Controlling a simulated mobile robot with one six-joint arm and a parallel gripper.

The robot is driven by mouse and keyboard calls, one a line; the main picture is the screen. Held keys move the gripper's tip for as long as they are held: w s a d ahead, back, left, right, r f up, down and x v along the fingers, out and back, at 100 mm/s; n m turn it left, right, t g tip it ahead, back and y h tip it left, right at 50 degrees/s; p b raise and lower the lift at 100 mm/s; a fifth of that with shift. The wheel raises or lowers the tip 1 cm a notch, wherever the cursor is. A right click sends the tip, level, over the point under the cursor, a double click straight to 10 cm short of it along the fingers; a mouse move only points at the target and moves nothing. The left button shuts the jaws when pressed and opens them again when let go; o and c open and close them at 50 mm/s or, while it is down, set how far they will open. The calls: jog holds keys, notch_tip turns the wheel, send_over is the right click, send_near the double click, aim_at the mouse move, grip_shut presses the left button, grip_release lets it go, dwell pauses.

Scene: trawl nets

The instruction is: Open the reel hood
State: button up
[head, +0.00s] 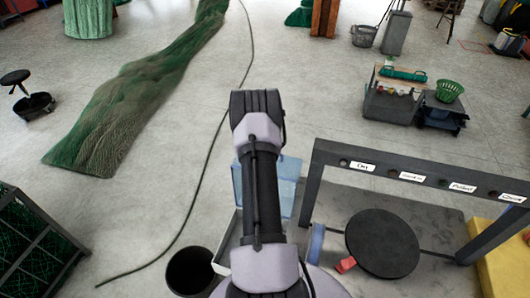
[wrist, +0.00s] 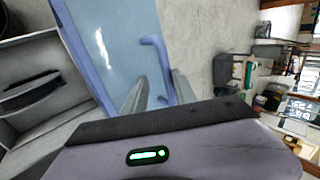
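The reel hood (wrist: 112,35) is a clear blue panel with a blue frame and a bent blue handle (wrist: 155,45). In the head view the hood (head: 288,185) shows partly behind my arm and looks raised at the back of a pale grey box (head: 226,256). In the wrist view the box (wrist: 40,50) lies to the left, its inside uncovered, with a dark part (wrist: 30,92) in it. My gripper (wrist: 158,80) has its two grey fingers apart, with the handle in the gap between them. I cannot tell whether they touch it. My arm hides the gripper in the head view.
A dark frame with labels (head: 405,172) and a round black disc (head: 382,243) with a red part stand right of the hood. A black bin (head: 192,271) stands at left. A cable (head: 205,150) and green net (head: 125,105) lie on otherwise open floor.

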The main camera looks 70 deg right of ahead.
jog(key=v, duration=1.6)
jog(key=shift+p, duration=0.4)
jog(key=shift+a+r, duration=0.1)
